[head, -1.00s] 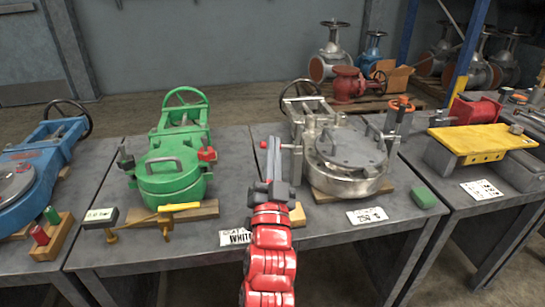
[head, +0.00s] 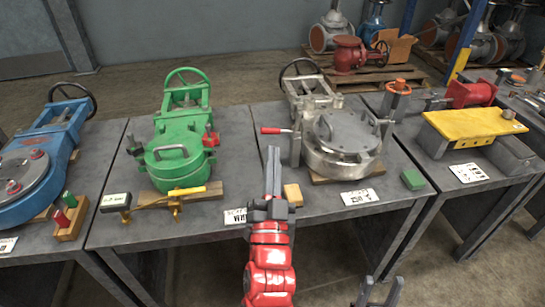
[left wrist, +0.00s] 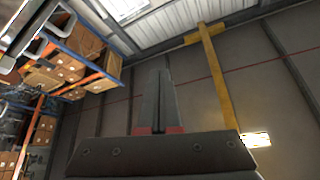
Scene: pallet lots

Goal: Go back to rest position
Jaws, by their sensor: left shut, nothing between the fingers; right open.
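My left gripper (head: 272,152) is shut and empty in the head view. It points up and away, in front of the silver round-lidded machine (head: 340,140) and left of its lid. In the left wrist view its two fingers (left wrist: 157,75) lie together with nothing between them, pointing toward a high wall and ceiling. My right gripper (head: 377,290) shows at the bottom edge of the head view, open and empty, in front of the table. Most of the right arm is out of view.
A green machine (head: 180,160) and a blue machine (head: 30,180) stand on grey tables to the left. A yellow plate (head: 475,128) is on the right table. A green block (head: 412,179) and a wooden block (head: 293,194) lie near the table's front.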

